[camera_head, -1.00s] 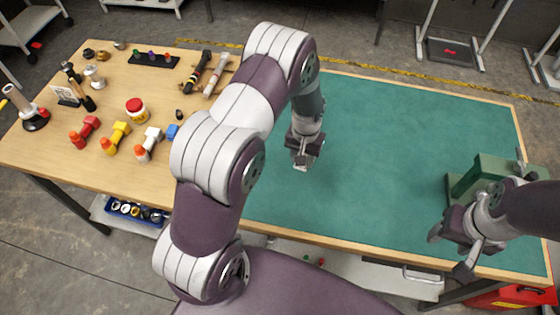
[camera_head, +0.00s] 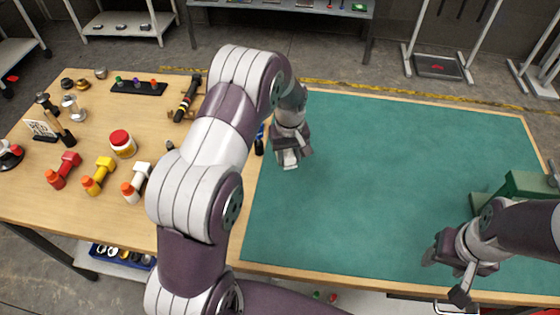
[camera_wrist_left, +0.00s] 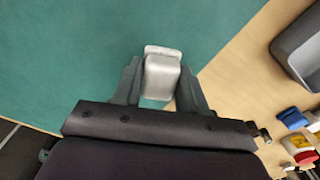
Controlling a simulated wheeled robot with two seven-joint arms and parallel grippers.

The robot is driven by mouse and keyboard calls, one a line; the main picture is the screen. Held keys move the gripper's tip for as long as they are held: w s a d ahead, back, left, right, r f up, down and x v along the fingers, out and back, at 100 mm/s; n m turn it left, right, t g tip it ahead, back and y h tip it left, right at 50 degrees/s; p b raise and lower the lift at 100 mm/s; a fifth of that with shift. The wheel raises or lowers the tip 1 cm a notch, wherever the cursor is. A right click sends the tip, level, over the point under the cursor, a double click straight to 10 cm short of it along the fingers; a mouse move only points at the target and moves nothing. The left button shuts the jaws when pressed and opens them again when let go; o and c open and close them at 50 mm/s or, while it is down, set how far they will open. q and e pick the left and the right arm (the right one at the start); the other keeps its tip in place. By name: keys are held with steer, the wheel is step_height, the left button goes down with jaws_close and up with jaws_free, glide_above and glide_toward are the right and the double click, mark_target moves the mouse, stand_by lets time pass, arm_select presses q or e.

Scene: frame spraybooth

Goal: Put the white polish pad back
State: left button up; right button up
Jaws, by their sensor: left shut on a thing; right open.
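My left gripper (camera_head: 290,157) is over the green mat (camera_head: 400,190), close to its left edge. It is shut on a pale block, which I take for the white polish pad (camera_wrist_left: 161,77). In the left wrist view the pad sits between the two fingers, with its rounded far end sticking out past them. The pad also shows in the head view (camera_head: 289,158) below the gripper, small and partly covered. I cannot tell whether it touches the mat. My right gripper (camera_head: 448,277) is open and empty over the front right of the mat.
Red (camera_head: 63,170), yellow (camera_head: 98,176) and white (camera_head: 137,183) tools and a red-lidded jar (camera_head: 122,144) stand on the bare wood left of my arm. A grey bin (camera_wrist_left: 300,45) lies beyond the mat edge. A green machine (camera_head: 520,187) is at right. The mat's middle is clear.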

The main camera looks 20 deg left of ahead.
mark_target(281, 172)
arm_select(q)
steer(key=shift+a+f, duration=0.25)
steer(key=shift+a, duration=0.2)
steer(key=shift+a+f, duration=0.2)
steer(key=shift+a, duration=0.25)
steer(key=shift+a+f, duration=0.2)
steer(key=shift+a, duration=0.05)
step_height(281, 172, down, 4)
steer(key=shift+s+d+r+p, duration=0.1)
steer(key=shift+d+r+p, duration=0.05)
steer(key=shift+p, duration=0.55)
steer(key=shift+f, duration=0.35)
steer(key=o, duration=0.9)
steer(key=shift+o, duration=1)
